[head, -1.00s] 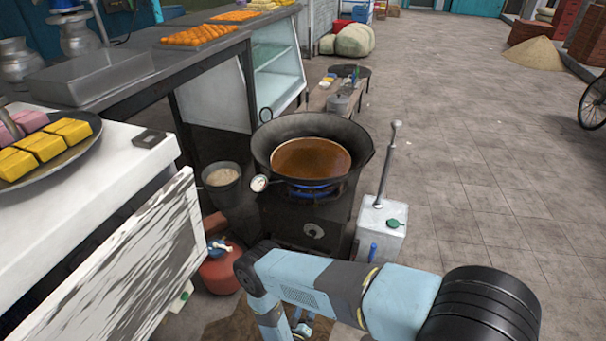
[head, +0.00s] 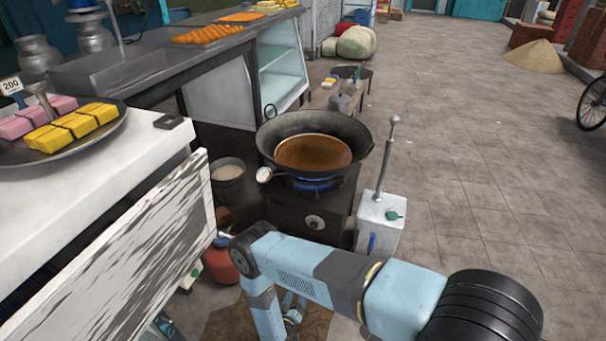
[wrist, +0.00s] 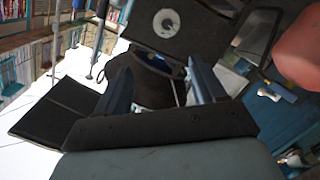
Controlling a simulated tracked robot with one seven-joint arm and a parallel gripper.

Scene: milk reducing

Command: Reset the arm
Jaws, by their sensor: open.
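My blue and dark-grey arm (head: 330,275) is folded in front of my body in the head view, its forearm hanging down past the bottom edge. My gripper (wrist: 157,80) shows in the wrist view, with its two dark blue fingers spread apart and nothing between them. The wrist picture is strongly tilted. Behind the fingers is the black stove front with a round pale knob (wrist: 167,22).
A wide pan of brown liquid (head: 313,152) sits over a blue flame on the black stove (head: 310,212). A metal tank (head: 380,222) stands to its right. A red gas cylinder (head: 221,265) and white counter (head: 75,205) are on the left. Open paving lies right.

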